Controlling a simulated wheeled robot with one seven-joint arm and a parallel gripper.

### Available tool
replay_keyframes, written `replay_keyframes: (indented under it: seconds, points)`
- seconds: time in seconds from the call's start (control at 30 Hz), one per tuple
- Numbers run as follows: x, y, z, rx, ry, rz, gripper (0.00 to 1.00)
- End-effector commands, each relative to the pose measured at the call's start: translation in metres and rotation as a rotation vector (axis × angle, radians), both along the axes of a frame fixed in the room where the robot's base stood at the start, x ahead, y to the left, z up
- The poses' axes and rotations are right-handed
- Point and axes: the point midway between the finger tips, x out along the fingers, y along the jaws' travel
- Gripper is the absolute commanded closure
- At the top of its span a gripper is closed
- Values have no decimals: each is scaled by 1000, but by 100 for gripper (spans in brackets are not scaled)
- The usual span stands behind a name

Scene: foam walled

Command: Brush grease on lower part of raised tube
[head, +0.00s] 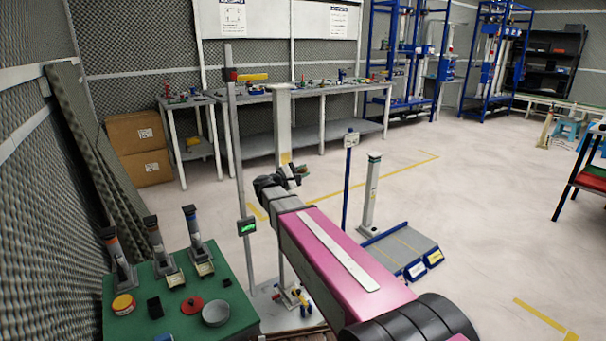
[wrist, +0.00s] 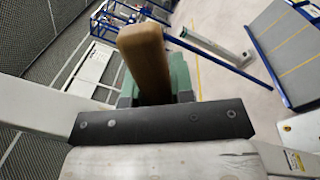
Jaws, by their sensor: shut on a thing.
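The raised tube (head: 283,115) is pale and hangs upright beside a grey post, with a yellowish patch near its lower end. My gripper (head: 292,178) is just below and in front of that lower end in the head view; I cannot tell if they touch. In the wrist view, my gripper (wrist: 155,95) is shut on a brown wooden handle (wrist: 143,55), taken to be the brush's; green parts show around it. The bristles are hidden, so any grease on them cannot be seen.
A green table (head: 178,322) at lower left holds a grey bowl (head: 216,313), a yellow tin (head: 123,304), a red lid (head: 192,306) and several upright tubes. A grey post (head: 235,140) stands left of my gripper. A blue-edged platform (head: 405,248) lies right.

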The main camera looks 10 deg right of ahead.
Motion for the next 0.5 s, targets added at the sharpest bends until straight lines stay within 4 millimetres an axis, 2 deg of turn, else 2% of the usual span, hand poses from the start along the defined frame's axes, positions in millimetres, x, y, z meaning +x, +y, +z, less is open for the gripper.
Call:
replay_keyframes:
  seconds: [0.5]
  points:
    - [-2, -1, 36, 0, -1, 0, 100]
